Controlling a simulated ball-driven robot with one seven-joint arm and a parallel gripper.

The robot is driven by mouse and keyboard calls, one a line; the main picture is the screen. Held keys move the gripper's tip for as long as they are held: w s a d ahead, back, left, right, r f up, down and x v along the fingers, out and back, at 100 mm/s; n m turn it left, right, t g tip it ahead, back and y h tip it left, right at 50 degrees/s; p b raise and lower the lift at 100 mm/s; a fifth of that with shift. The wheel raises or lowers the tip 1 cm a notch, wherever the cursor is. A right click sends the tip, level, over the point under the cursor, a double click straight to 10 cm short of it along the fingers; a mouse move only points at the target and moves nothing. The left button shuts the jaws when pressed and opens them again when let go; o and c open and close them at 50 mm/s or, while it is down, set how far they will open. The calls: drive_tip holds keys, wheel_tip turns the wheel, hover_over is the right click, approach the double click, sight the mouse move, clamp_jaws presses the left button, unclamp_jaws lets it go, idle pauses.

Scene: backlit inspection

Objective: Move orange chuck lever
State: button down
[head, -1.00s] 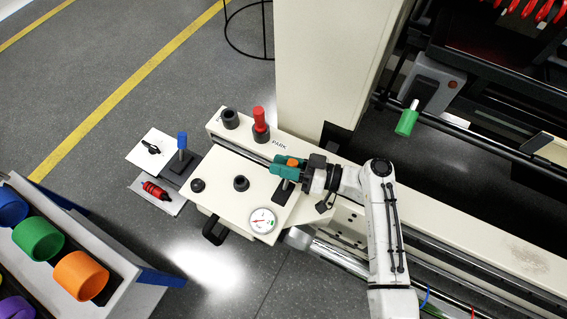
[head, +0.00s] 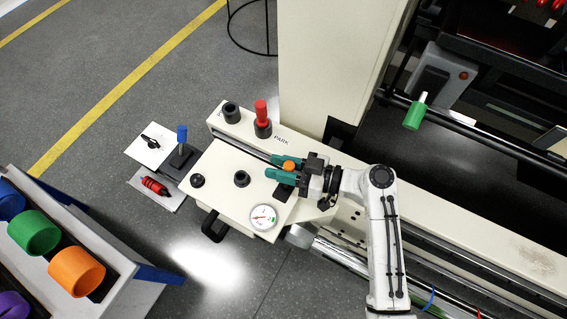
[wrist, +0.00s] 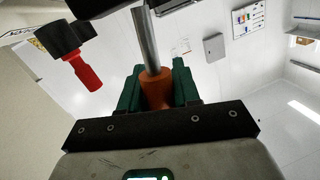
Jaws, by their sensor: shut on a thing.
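The orange chuck lever (head: 289,165) shows as an orange knob on the cream machine top, between the teal fingers of my gripper (head: 272,167). My gripper is shut on it. In the wrist view the orange lever grip (wrist: 157,90) sits between the two teal fingers (wrist: 157,82), with a bare metal rod (wrist: 147,40) running up from it. The lever's lower end is hidden by the gripper in the head view.
A red-handled peg (head: 261,115) stands in a black socket by the PARK label. A round gauge (head: 263,217), black sockets (head: 242,178) and a blue-topped post (head: 182,134) are nearby. A rack with coloured cups (head: 77,271) stands lower left. A tall cream column (head: 330,65) stands behind.

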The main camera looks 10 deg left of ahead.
drive_tip(key=s+n+b, duration=0.1)
drive_tip(key=n+b, duration=0.1)
drive_tip(key=s+n+b, duration=0.1)
drive_tip(key=shift+s+a+f+h, duration=0.25)
drive_tip(key=shift+s+a+h, duration=0.05)
drive_tip(key=shift+a+h, duration=0.1)
drive_tip(key=n+b, duration=0.1)
drive_tip(key=s+n+b, duration=0.1)
drive_tip(key=b, duration=0.1)
drive_tip(key=s+a+n+t+b, duration=0.1)
drive_tip(key=shift+s+f+n+h, duration=0.25)
drive_tip(key=shift+f+n+h, duration=0.15)
drive_tip(key=shift+b, duration=0.3)
drive_tip(key=c, duration=0.9)
unclamp_jaws()
drive_tip(key=p+v, duration=0.2)
drive_tip(key=v, duration=0.8)
drive_tip(key=shift+s+d+r, duration=0.15)
drive_tip(key=shift+s+d, duration=0.1)
drive_tip(key=shift+d, duration=0.1)
drive_tip(key=shift+s, duration=0.1)
